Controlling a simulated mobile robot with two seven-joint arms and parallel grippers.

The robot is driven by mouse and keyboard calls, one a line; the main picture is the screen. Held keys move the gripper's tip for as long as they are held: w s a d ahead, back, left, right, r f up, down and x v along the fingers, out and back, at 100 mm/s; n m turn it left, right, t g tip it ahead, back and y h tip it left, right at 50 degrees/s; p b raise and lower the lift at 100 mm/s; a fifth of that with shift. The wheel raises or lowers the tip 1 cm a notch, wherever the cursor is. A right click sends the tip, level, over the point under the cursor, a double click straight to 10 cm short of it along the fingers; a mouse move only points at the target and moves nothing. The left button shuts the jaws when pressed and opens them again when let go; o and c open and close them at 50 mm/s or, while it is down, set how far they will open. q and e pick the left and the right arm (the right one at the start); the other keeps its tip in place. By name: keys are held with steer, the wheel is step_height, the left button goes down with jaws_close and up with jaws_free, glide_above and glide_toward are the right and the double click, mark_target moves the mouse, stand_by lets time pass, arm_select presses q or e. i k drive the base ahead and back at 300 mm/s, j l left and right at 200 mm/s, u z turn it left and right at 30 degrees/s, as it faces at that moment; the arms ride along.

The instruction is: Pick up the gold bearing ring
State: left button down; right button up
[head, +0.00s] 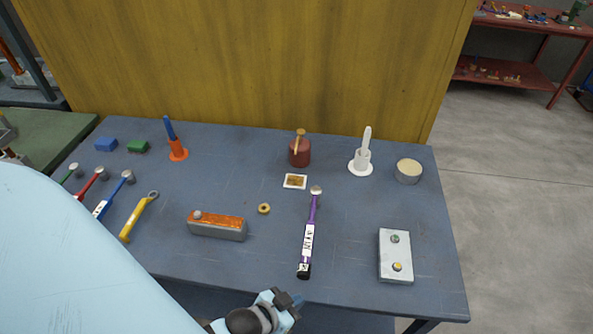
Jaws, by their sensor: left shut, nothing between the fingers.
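The gold bearing ring (264,208) lies flat on the blue-grey table, near its middle. It sits between the orange-topped grey block and the purple-handled hammer, apart from both. My left gripper (291,300) is at the table's front edge, below the ring in the picture and well apart from it. Its fingers are shut and hold nothing. My right gripper is not in the picture.
The orange-topped block (218,226) stands left of the ring and the purple hammer (309,235) lies right. A small white-bordered card (295,181) lies behind it. A grey button box (395,256) stands at right. A yellow wall (250,65) rises behind the table (350,285).

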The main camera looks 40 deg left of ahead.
mark_target(264, 209)
steer(key=u, duration=1.45)
steer(key=i+j, duration=0.1)
steer(key=j, duration=0.35)
steer(key=i+j, duration=0.1)
steer(key=j, duration=0.4)
steer(key=i+j, duration=0.1)
steer(key=j, duration=0.35)
steer(key=i+j, duration=0.1)
steer(key=j, duration=0.35)
